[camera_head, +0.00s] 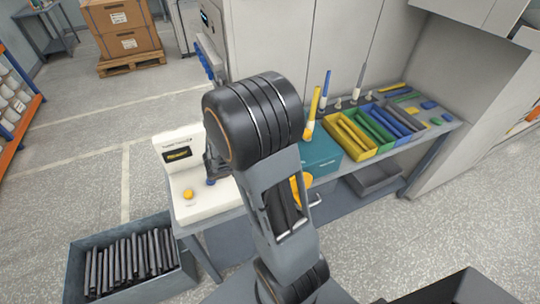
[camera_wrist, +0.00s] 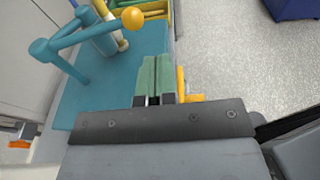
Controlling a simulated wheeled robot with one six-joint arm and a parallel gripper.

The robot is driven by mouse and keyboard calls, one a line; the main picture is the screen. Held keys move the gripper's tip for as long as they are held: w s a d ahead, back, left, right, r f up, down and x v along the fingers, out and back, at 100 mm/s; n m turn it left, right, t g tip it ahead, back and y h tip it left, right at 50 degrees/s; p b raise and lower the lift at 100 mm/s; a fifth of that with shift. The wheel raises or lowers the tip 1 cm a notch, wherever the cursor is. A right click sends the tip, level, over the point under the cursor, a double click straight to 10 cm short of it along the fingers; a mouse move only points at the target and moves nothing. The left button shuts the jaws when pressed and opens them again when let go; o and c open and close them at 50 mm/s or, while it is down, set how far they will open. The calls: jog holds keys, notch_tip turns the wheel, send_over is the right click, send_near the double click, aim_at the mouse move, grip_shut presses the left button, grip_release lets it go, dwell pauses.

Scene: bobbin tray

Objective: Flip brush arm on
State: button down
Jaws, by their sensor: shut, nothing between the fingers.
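A teal machine (camera_wrist: 95,88) fills the left of the wrist view, and its teal box (camera_head: 322,158) shows beside my arm in the head view. On it stand a teal post with an arm (camera_wrist: 75,40) ending in a yellow ball (camera_wrist: 132,18), and a pale cylinder (camera_wrist: 106,40). A yellow lever-like part (camera_wrist: 182,84) is at the machine's side, just right of my fingers; a yellow part (camera_head: 300,187) also shows in the head view. I cannot tell which is the brush arm. My gripper (camera_wrist: 155,60) is shut and empty along the machine's edge. My arm hides it in the head view.
A white unit (camera_head: 180,147) with a display and yellow knob (camera_head: 188,194) stands left of my arm. Trays of colored sticks (camera_head: 372,130) lie on the bench to the right. A bin of dark rods (camera_head: 135,260) sits on the floor.

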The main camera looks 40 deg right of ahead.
jog(key=shift+s+a+r, duration=0.1)
jog(key=shift+a+r, duration=0.05)
jog(key=shift+a, duration=0.6)
jog(key=shift+a+r, duration=0.15)
jog(key=shift+a, duration=0.6)
